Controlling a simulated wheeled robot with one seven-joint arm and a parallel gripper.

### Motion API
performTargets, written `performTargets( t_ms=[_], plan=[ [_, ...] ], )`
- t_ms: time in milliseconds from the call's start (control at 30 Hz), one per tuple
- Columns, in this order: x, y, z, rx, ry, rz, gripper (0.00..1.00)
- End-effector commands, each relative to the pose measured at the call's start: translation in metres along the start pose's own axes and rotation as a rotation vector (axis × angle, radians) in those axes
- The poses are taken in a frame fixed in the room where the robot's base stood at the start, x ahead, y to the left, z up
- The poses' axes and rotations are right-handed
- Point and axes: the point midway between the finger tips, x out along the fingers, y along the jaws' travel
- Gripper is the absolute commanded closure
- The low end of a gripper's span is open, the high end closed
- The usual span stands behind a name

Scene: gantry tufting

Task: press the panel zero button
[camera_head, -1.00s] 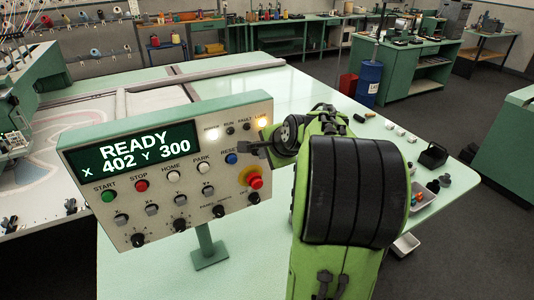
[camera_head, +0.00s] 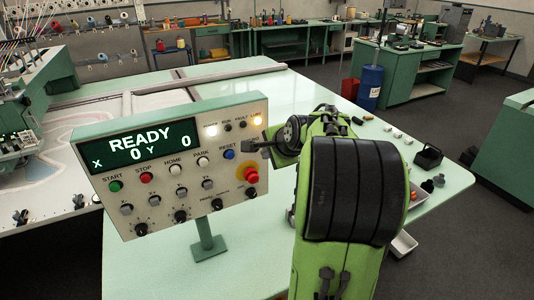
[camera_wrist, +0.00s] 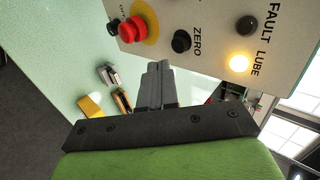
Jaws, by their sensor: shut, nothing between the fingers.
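The control panel (camera_head: 178,165) stands on a post on the pale green table. Its display (camera_head: 140,145) reads READY, X 0, Y 0. The black ZERO button (camera_wrist: 181,41) shows in the wrist view, between the red mushroom stop button (camera_wrist: 130,30) and the lit LUBE lamp (camera_wrist: 239,63). My gripper (camera_wrist: 158,68) is shut and empty, its fingertips just short of the ZERO button in the picture; the exact gap cannot be told.
The blue RESET button (camera_head: 228,154) and the red stop button (camera_head: 250,175) lie close to my gripper. The tufting machine (camera_head: 20,115) is at the left. Small parts and a black holder (camera_head: 428,157) lie on the table's right side. A blue drum (camera_head: 369,83) stands beyond.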

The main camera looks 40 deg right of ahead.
Motion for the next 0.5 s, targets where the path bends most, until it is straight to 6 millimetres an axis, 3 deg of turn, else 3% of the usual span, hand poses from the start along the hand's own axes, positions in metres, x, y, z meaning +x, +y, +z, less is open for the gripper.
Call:
performTargets(
  t_ms=[400,500],
  plan=[
    [-0.073,0.0,0.0,0.001,0.002,0.001,1.0],
    [-0.084,0.0,0.0,0.001,0.0,0.002,1.0]
  ],
)
